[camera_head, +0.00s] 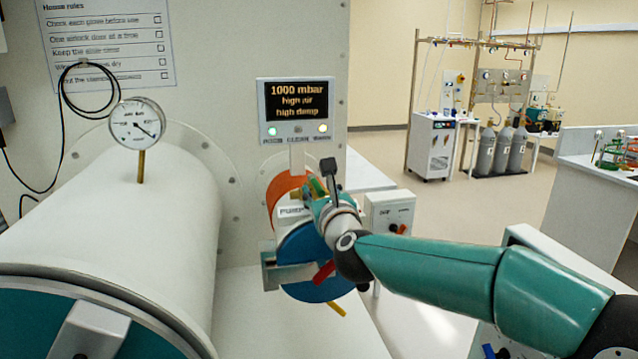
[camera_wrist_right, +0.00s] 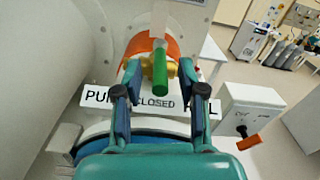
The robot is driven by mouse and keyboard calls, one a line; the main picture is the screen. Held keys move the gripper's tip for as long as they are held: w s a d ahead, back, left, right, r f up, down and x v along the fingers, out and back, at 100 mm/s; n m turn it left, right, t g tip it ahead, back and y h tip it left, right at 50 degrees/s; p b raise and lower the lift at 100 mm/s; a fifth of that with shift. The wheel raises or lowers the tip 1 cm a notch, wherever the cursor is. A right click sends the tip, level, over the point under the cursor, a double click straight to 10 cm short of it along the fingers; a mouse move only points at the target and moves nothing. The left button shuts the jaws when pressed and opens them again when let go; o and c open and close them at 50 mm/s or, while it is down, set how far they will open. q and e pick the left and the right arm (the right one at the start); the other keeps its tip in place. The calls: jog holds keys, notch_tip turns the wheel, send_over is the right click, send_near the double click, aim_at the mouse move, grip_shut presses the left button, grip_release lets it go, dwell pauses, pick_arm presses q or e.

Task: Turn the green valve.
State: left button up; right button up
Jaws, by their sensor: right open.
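The green valve (camera_wrist_right: 160,76) has a green bar handle on a brass body, in front of an orange cylinder (camera_wrist_right: 142,45). In the wrist view the handle points toward the camera and stands between the two fingers of my right gripper (camera_wrist_right: 159,66). The fingers are open, with gaps visible on both sides of the handle. My left gripper is not in view.
A white label (camera_wrist_right: 150,102) reading partly "CLOSED" lies below the valve. A blue disc (camera_head: 305,245) with a red handle (camera_head: 323,271) is under my wrist. A display (camera_head: 296,107) hangs above. A grey box with an orange-red knob (camera_head: 397,228) stands right. A large white cylinder (camera_head: 120,225) fills the left.

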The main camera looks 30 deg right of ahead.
jog(key=shift+w+d, duration=0.15)
jog(key=shift+w, duration=0.5)
grip_shut()
